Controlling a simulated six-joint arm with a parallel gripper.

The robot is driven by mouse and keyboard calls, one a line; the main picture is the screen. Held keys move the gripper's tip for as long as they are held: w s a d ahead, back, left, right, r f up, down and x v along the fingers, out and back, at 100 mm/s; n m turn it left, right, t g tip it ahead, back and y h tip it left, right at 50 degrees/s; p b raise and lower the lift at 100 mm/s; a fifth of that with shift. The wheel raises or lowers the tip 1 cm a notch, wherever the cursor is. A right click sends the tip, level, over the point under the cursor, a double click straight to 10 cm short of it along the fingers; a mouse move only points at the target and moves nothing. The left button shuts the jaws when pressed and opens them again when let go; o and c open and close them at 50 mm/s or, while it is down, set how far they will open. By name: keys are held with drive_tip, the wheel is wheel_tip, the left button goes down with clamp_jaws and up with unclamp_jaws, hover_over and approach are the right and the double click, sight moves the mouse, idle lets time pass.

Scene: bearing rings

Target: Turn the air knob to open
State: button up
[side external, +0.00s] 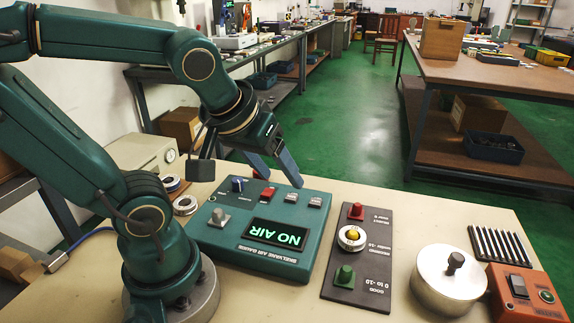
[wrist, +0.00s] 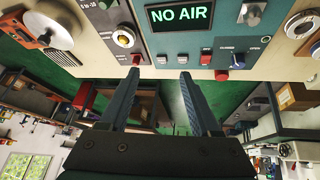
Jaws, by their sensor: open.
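The teal air gauge box (side external: 265,262) sits on the bench with its display (side external: 278,234) lit "NO AIR"; the display also shows in the wrist view (wrist: 180,14). A small blue knob (side external: 238,184) stands on the box's far left part. In the wrist view the knob (wrist: 237,60) is beside a label reading "OPEN"; its exact pointing direction is too small to tell. My gripper (side external: 281,181) is open and empty above the far edge of the box, right of the knob. In the wrist view my gripper (wrist: 158,74) has its fingers wide apart, with the knob outside them, to the right.
A red button (side external: 267,192) and a grey lever (side external: 220,218) are also on the box. A dark panel (side external: 365,262) with red and green holders and a ring stands to the right. Beyond are a metal pot (side external: 449,280) and an orange switch box (side external: 525,297). Loose rings (side external: 185,205) lie left.

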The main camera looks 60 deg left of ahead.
drive_tip(key=w+a+f+n+g+y, duration=0.25)
drive_tip(key=a+n, duration=0.35)
drive_tip(key=a, duration=0.4)
drive_tip(key=n+g, duration=0.3)
hover_over(238, 180)
drive_tip(key=d, duration=0.2)
wheel_tip(238, 180, down, 4)
drive_tip(key=shift+d+f, duration=0.15)
drive_tip(key=shift+f, duration=0.05)
drive_tip(key=shift+s+a+f+n, duration=0.2)
drive_tip(key=shift+a+f+n, duration=0.1)
drive_tip(key=shift+f, duration=0.15)
drive_tip(key=shift+x, duration=2.05)
drive_tip(key=shift+w+d, duration=0.1)
clamp_jaws()
